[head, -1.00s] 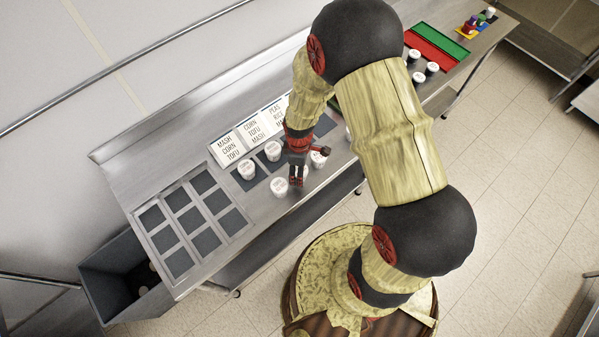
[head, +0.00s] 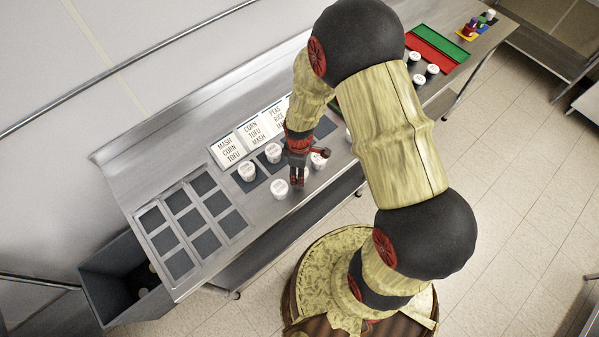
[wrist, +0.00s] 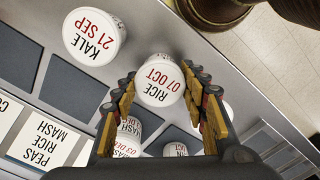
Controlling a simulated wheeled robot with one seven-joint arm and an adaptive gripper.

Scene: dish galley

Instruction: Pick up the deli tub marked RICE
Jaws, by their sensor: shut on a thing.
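The RICE tub (wrist: 158,80) is a white deli tub with a lid reading RICE and 07 OCT, upright in the middle of the wrist view. My gripper (wrist: 163,92) is shut on it, one finger on each side. In the head view my gripper (head: 297,180) is over the counter between two white tubs, and its fingers hide most of the RICE tub. I cannot tell whether the tub is clear of the counter.
The KALE tub (wrist: 93,36), marked 21 SEP, stands close on the left in the wrist view. Another white tub (head: 279,188) stands left of my gripper in the head view. More tubs sit on dark pads near the label cards (head: 251,132). A slotted rack (head: 196,221) lies empty at left.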

